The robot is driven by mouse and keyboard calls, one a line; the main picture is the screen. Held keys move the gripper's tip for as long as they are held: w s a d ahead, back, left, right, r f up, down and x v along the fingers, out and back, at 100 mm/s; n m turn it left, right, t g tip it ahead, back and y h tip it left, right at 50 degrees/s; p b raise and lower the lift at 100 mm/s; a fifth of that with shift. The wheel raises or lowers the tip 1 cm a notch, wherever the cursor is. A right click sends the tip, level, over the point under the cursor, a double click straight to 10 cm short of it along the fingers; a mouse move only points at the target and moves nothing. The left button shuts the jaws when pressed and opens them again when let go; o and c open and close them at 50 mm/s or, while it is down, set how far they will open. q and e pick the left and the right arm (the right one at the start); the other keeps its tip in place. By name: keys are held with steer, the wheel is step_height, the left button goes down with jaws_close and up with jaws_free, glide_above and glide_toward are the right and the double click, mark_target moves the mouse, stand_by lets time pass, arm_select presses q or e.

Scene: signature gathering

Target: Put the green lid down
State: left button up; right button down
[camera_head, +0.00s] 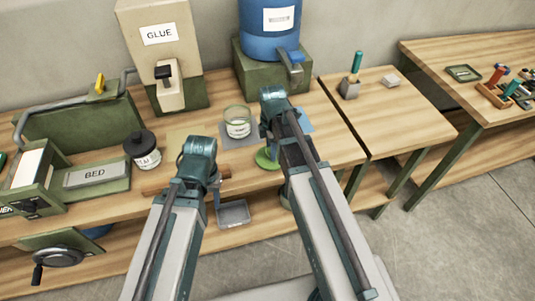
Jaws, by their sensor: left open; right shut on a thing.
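The green lid (267,159) is a flat green disc by the front edge of the bench, just left of my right arm. My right gripper (278,146) is shut on the lid; its fingertips are largely hidden by my own arm. Whether the lid touches the bench cannot be told. An open clear glass jar (237,124) with a greenish rim stands on a grey mat (229,141), behind and left of the lid. My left gripper (213,184) is open, low at the bench's front edge, left of the lid; its fingers are mostly hidden.
The GLUE dispenser (165,50) and a blue tank (268,30) stand at the back. A blue mat (306,121) lies right of my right wrist. A grey tray (233,213) sits below the bench edge.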

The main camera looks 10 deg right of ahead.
steer(key=shift+d+r, duration=0.1)
steer(key=shift+d, duration=0.1)
steer(key=shift+f, duration=0.25)
steer(key=shift+c, duration=2.2)
jaws_free()
steer(key=shift+r, duration=0.1)
steer(key=shift+r, duration=0.15)
step_height(320, 180, up, 12)
steer(key=p, duration=1.2)
steer(key=s+a+m+h, duration=0.1)
steer(key=s+a+m, duration=0.9)
steer(key=s+m, duration=0.4)
steer(key=shift+s+a+m, duration=0.2)
steer(key=shift+a+m, duration=0.1)
